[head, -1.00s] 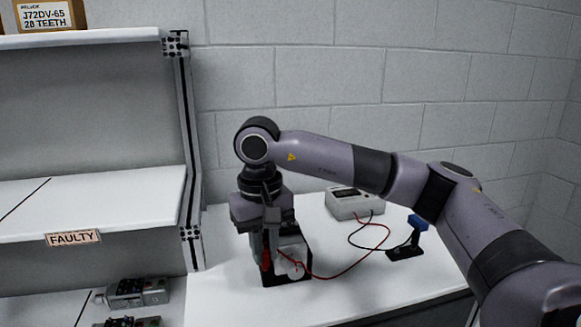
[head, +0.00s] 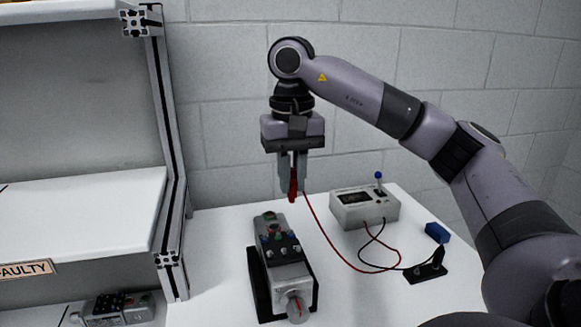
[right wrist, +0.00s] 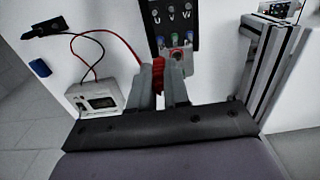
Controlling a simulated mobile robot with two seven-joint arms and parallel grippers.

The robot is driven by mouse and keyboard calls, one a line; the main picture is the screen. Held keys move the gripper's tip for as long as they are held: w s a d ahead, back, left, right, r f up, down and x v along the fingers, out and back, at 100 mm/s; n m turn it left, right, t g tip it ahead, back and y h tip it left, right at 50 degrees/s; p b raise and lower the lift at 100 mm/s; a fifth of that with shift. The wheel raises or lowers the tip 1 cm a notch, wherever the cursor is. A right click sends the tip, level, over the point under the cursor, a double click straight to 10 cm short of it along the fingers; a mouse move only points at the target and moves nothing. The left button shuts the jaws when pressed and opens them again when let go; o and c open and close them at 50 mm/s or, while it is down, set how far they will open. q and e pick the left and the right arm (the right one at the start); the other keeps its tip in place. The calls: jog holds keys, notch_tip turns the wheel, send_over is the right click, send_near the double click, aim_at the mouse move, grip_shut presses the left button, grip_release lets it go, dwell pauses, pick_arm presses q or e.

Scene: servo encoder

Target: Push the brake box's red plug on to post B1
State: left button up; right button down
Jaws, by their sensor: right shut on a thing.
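My right gripper (head: 292,172) is shut on the red plug (head: 292,190) and holds it pointing down, in the air above the far end of the servo unit (head: 288,270). A red lead runs from the plug to the brake box (head: 365,208). In the right wrist view the plug (right wrist: 159,72) sits between the fingers, beside the near end of the unit's black terminal block (right wrist: 173,28). The block carries several metal posts and coloured parts. Labels are too small to read, so I cannot tell which post is B1. My left gripper is not in view.
A shelf rack (head: 160,150) stands at the left, with a "FAULTY" label and another unit (head: 118,308) low down. White bench is clear around the servo unit.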

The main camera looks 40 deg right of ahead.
aim_at(292, 196)
jog(key=shift+f+b, duration=0.45)
jog(key=shift+f, duration=0.15)
notch_tip(292, 196, down, 4)
jog(key=b, duration=0.3)
jog(key=shift+r, duration=0.2)
jog(key=shift+f+b, duration=0.7)
jog(key=shift+f, duration=0.45)
jog(key=shift+p, duration=0.4)
dwell(0.3)
jog(key=shift+f, duration=0.15)
dwell(0.5)
jog(key=c, duration=1)
grip_release()
